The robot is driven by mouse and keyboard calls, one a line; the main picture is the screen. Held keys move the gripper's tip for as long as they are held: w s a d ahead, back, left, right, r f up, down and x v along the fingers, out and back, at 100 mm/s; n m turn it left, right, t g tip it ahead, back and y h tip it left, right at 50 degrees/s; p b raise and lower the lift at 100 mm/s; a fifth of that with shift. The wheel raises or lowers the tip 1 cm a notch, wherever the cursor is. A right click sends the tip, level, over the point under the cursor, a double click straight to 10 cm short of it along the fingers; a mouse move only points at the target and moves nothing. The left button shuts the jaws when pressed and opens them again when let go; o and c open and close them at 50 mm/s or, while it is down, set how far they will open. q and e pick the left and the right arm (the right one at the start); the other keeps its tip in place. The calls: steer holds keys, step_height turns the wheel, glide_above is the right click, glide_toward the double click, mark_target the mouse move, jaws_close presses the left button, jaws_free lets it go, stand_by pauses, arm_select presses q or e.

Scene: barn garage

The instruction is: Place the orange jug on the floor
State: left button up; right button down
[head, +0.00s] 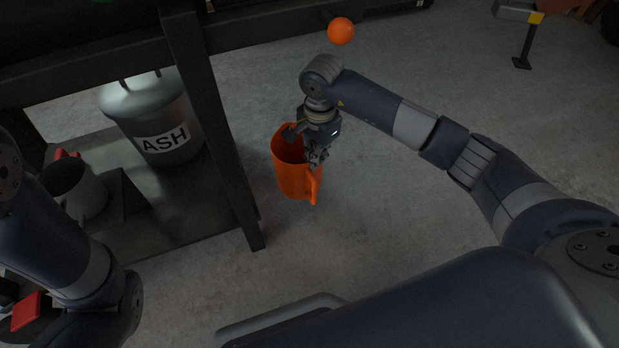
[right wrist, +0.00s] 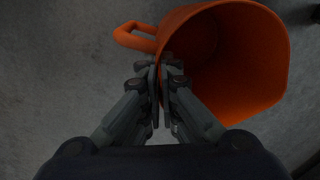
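The orange jug (head: 297,182) is in the middle of the head view, open end up, over bare concrete floor. I cannot tell whether its base touches the floor. My right gripper (head: 312,152) is at the jug's rim. In the right wrist view, the fingertips (right wrist: 161,84) are closed on the wall of the jug (right wrist: 262,62), one inside and one outside, with the handle at upper left. My left arm is at the left of the head view, but its gripper is not visible.
A dark workbench leg (head: 214,130) stands left of the jug. On the bench's lower shelf are a metal ash can (head: 155,105) and a grey pot (head: 78,190). An orange ball (head: 341,31) is beyond my right wrist. The concrete floor (head: 400,215) right of the jug is clear.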

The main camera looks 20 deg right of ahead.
mark_target(315, 174)
step_height(315, 174, down, 7)
steer(key=b, duration=0.4)
steer(key=c, duration=1.8)
jaws_free()
